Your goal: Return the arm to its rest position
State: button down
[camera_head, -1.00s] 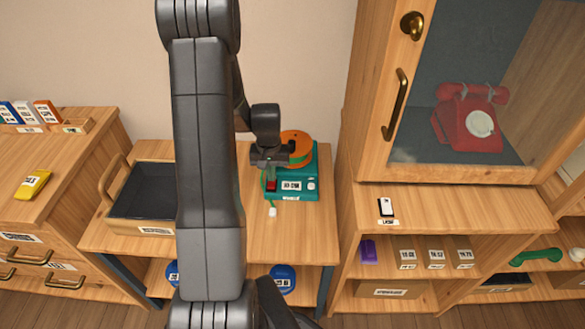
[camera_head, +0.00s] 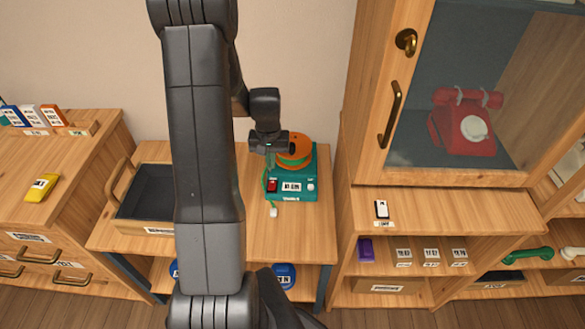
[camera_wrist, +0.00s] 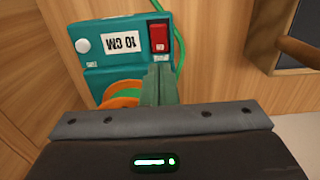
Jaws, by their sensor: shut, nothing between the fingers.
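My gripper (camera_head: 268,160) is shut and empty, above the wooden table beside a teal device (camera_head: 299,191). My dark grey arm crosses the head view from top to bottom. In the wrist view the gripper fingers (camera_wrist: 159,84) are together, in front of the teal device (camera_wrist: 100,65). The device has a red switch, a white knob, a "10 CM" label and an orange round part on top (camera_head: 295,150). I cannot tell whether the fingers touch the device.
A dark-lined wooden tray (camera_head: 147,195) stands left of the arm. A tall glass-fronted cabinet (camera_head: 367,120) with a red phone (camera_head: 462,125) stands to the right. The wall behind is bare.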

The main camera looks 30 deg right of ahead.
aim_at(273, 182)
notch_tip(273, 182, down, 7)
jog(key=b, duration=0.4)
jog(key=shift+f, duration=0.1)
dwell(0.3)
